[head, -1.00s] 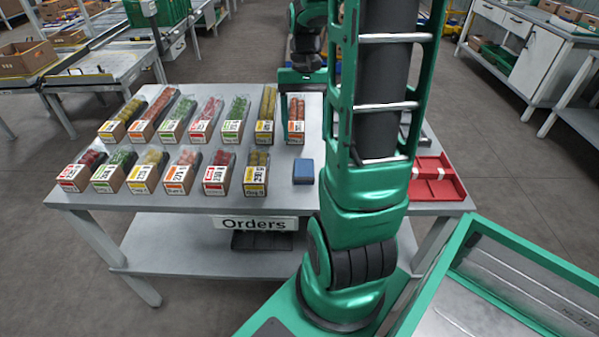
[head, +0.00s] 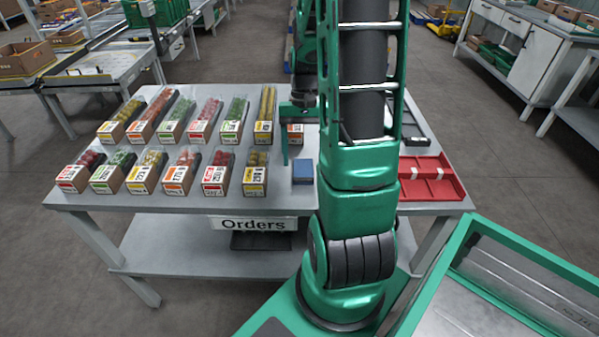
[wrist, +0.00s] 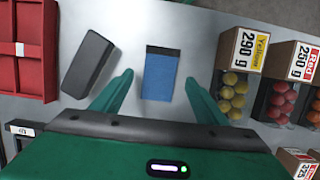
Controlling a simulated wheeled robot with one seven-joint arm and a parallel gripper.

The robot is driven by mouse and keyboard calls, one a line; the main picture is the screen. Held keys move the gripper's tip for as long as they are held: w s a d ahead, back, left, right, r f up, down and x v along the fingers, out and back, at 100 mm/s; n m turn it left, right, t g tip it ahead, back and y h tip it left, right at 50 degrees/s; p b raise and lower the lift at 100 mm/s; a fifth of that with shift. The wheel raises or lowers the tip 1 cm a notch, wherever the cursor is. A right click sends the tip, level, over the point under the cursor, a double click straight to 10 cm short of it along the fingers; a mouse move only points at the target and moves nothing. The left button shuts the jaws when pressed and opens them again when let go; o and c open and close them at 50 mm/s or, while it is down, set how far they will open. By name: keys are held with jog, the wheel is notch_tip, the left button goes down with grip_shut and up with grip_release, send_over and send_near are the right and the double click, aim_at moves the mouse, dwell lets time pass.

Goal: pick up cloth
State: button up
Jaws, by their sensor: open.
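The cloth (head: 303,171) is a small folded blue piece with a darker edge, lying flat on the grey table near its front edge. In the wrist view the cloth (wrist: 160,76) lies ahead of and between my fingertips. My gripper (wrist: 157,82) is open and empty, with one green finger on either side of the cloth in that view. I cannot tell its exact height above the table. In the head view one green finger shows just behind and left of the cloth; the other is hidden by my arm.
Punnets of tomatoes (head: 215,172) stand in two rows left of the cloth. A red divided tray (head: 432,178) is at the table's right. A dark block (wrist: 88,67) lies between tray and cloth in the wrist view. An Orders sign (head: 254,224) hangs at the front edge.

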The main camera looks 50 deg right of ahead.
aim_at(305, 169)
jog(key=shift+x, duration=1.2)
jog(key=c, duration=1.1)
jog(key=shift+c, duration=0.2)
jog(key=shift+r, duration=0.1)
jog(key=shift+w+r, duration=0.1)
jog(key=shift+r, duration=0.35)
jog(key=r, duration=0.2)
jog(key=s+r, duration=0.1)
jog(key=shift+a+r, duration=0.15)
jog(key=shift+r, duration=0.25)
jog(key=s+a+r, duration=0.3)
jog(key=s+r, duration=0.3)
jog(key=s, duration=0.4)
jog(key=shift+s+a, duration=0.1)
